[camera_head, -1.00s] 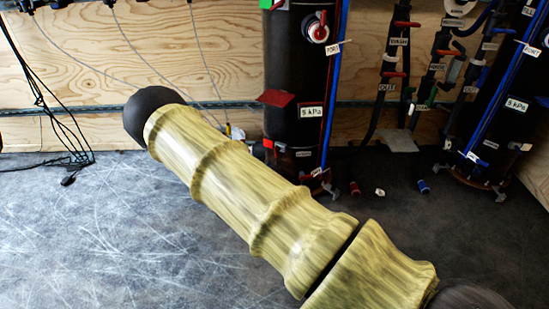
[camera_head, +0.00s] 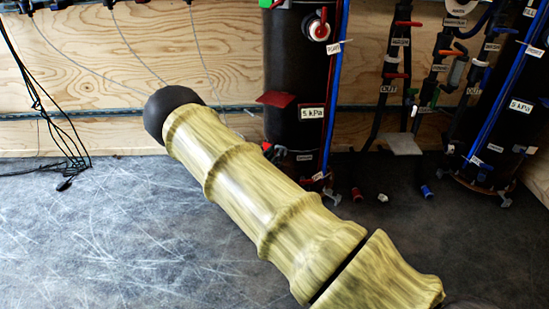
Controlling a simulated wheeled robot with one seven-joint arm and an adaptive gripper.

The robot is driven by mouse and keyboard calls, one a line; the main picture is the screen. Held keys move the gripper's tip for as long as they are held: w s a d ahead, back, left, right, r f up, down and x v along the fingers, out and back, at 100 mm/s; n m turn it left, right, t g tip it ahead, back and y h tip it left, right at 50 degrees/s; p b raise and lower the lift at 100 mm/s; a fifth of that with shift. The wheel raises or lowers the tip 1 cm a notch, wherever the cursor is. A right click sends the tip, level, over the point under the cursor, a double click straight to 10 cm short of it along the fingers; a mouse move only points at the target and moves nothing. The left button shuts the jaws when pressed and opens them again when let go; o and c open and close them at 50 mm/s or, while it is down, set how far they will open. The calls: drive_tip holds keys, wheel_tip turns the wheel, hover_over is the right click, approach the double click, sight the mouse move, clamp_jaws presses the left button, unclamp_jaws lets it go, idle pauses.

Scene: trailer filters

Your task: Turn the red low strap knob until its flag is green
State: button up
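The black filter cylinder (camera_head: 296,75) stands upright behind my sleeved arm. A small red piece (camera_head: 267,146) shows low on its left side, just above my arm. It may be the low strap knob or its flag, but it is too small and too covered to tell which. A small dark shape beside it is unclear. A larger red plate (camera_head: 277,98) sticks out higher up, left of the "5 kPa" label (camera_head: 312,112). I see no green flag at the low strap. My gripper cannot be made out; my arm's sleeve hides the area below the red piece.
A red valve handle on a white disc (camera_head: 319,25) is at the cylinder's top. A blue pipe (camera_head: 336,90) runs down its right side. A second labelled cylinder (camera_head: 517,120) stands at right. Black cables (camera_head: 62,140) hang at left. The scratched floor (camera_head: 90,230) is clear at left.

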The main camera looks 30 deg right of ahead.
clamp_jaws()
drive_tip(key=shift+r+m, duration=0.1)
drive_tip(key=shift+m, duration=0.2)
drive_tip(key=m+p, duration=0.2)
drive_tip(key=shift+s+d+r+p, duration=0.1)
drive_tip(key=shift+p, duration=0.2)
drive_tip(key=shift+s+f+m+p, duration=0.1)
drive_tip(key=shift+f+m+p, duration=0.1)
drive_tip(key=shift+m+p, duration=1.15)
drive_tip(key=shift+m+b, duration=0.35)
drive_tip(key=shift+b, duration=0.05)
unclamp_jaws()
